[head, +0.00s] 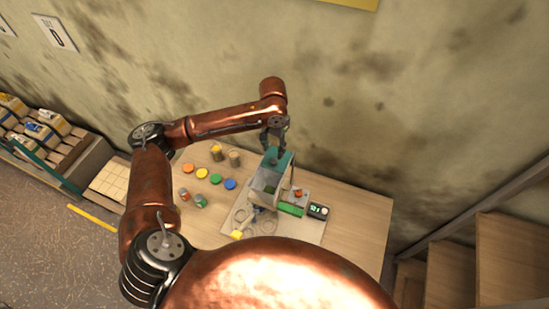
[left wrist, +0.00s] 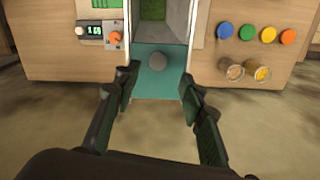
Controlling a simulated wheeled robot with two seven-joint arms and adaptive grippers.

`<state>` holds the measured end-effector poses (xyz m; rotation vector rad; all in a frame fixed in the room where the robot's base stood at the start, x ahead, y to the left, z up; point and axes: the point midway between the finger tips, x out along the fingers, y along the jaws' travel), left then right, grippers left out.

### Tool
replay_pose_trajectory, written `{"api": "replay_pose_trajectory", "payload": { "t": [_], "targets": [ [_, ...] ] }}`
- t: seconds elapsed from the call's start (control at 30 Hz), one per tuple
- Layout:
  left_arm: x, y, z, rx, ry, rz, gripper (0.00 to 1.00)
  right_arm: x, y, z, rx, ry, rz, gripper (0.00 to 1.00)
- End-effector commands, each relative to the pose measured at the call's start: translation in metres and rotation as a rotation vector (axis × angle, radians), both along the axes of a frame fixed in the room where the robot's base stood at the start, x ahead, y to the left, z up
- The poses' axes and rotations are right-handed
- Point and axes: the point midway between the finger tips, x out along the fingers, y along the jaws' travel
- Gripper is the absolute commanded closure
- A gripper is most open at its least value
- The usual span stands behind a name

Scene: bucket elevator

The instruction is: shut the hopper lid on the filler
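The filler (head: 265,188) stands on a pale board on the wooden table, and its hopper is open at the top. The teal hopper lid (head: 283,161) stands raised at the wall side of the hopper. In the left wrist view the lid (left wrist: 150,85) shows as a teal panel, with a round grey knob (left wrist: 186,61) close by it. My left gripper (head: 274,141) is just above the lid in the head view. In the left wrist view its fingers (left wrist: 160,84) are wide apart, with the teal panel between them; contact cannot be told. My right gripper is not in view.
A control box with a green-lit display (head: 318,210) and an orange knob (head: 297,193) sits beside the filler. Coloured discs (head: 201,173), jars (head: 234,158) and small cans (head: 184,194) stand on the table's left part. The wall (head: 400,110) is close behind; the table's right end is clear.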

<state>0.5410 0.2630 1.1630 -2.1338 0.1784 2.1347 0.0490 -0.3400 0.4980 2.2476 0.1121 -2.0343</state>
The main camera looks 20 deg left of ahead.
Motion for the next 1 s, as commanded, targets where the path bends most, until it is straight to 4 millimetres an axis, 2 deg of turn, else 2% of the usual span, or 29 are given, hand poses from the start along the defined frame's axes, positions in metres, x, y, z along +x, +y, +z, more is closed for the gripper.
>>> {"api": "replay_pose_trajectory", "payload": {
  "t": [0.2, 0.4, 0.77, 1.0],
  "targets": [
    [0.0, -0.003, -0.035, 0.0, 0.003, -0.004, 0.62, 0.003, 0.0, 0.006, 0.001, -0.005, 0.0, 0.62],
    [0.0, -0.002, -0.057, 0.0, 0.001, -0.004, 0.62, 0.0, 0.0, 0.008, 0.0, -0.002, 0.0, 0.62],
    [-0.001, 0.0, -0.064, 0.0, 0.0, -0.001, 0.62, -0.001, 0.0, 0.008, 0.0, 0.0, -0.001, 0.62],
    [-0.001, 0.0, -0.063, 0.0, 0.0, -0.001, 0.78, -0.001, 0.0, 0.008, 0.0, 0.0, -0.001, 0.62]
  ]
}}
